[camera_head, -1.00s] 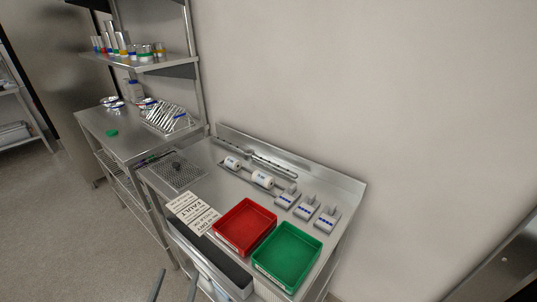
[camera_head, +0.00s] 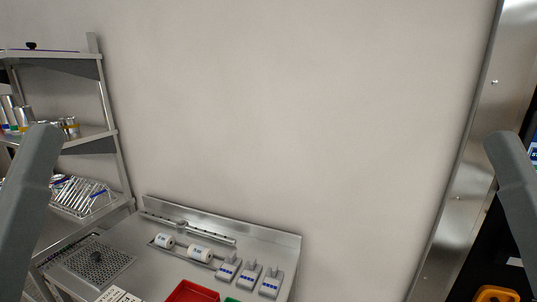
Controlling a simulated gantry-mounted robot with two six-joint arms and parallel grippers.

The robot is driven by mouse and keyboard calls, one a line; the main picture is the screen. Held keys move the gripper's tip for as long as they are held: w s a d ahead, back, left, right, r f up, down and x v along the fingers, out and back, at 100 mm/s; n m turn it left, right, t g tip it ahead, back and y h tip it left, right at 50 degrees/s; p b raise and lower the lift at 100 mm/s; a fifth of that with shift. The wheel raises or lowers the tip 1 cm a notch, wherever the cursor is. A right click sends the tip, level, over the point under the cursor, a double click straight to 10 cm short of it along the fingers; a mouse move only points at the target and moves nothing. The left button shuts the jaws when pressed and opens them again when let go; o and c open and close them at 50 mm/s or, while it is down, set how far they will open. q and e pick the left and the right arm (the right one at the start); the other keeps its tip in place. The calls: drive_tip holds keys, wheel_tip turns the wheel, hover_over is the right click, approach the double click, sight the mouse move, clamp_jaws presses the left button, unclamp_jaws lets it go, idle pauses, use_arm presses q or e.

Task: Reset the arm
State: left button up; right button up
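Two grey arm links of mine show, one at the left edge and one at the right edge of the head view. The fingertips of both grippers are out of the picture, so I cannot see whether they hold anything. No other object is named by the task.
A steel table (camera_head: 128,239) at the lower left bears white rollers (camera_head: 200,253), several grey blocks with blue marks (camera_head: 249,275), a perforated plate (camera_head: 95,262) and a red tray (camera_head: 190,292). Steel shelves (camera_head: 85,138) stand at left. A metal frame (camera_head: 462,180) rises at right.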

use_arm(q)
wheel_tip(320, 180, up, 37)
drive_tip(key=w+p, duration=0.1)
drive_tip(key=p, duration=3.7)
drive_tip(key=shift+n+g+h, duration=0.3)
